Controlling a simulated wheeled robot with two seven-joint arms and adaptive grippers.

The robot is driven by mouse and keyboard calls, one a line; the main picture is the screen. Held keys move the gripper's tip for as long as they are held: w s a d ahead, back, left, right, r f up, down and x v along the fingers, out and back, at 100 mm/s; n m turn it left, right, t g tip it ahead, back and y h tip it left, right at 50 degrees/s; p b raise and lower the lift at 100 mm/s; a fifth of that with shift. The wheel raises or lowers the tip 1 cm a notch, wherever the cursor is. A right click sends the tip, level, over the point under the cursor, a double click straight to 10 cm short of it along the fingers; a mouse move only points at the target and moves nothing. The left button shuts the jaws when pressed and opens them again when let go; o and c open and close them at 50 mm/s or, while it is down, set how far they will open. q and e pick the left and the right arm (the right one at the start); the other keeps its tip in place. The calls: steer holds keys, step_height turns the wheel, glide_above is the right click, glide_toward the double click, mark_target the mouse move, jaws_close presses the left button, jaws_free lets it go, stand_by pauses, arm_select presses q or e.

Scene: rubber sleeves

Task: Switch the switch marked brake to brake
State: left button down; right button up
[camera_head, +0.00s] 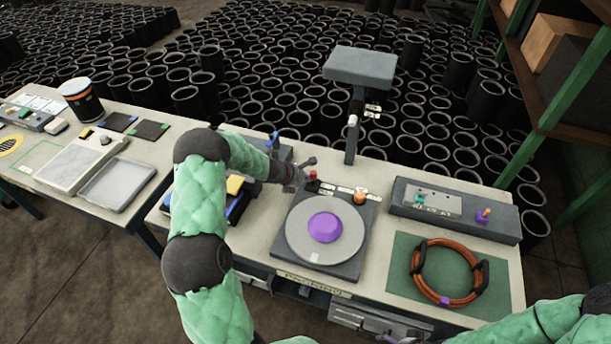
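A turntable device with a grey disc (297,240) and a purple hub (325,227) stands on the middle of the workbench. At its back edge is a small red-topped control (313,175), with white label strips (344,189) and an orange knob (360,197) to its right. The label lettering is too small to read, so I cannot tell which control is marked brake. My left gripper (300,170) is right beside the red-topped control; I cannot tell whether it touches it or how far its fingers are apart. My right arm enters at the bottom right; its gripper is not clearly visible.
A dark post with a grey head (360,67) rises behind the turntable. A grey control box (455,210) and an orange hose coil (415,285) on a green mat (398,262) lie to the right. A blue-and-yellow item (236,187) lies left, partly behind my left arm.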

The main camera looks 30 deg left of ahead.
arm_select(q)
steer(key=shift+w+a+r, duration=0.1)
steer(key=shift+w+r, duration=0.1)
steer(key=shift+w, duration=0.3)
steer(key=shift+r+p, duration=0.15)
steer(key=shift+p, duration=0.25)
steer(key=shift+r+p, duration=0.55)
steer(key=shift+r, duration=0.15)
steer(key=shift+s, duration=0.15)
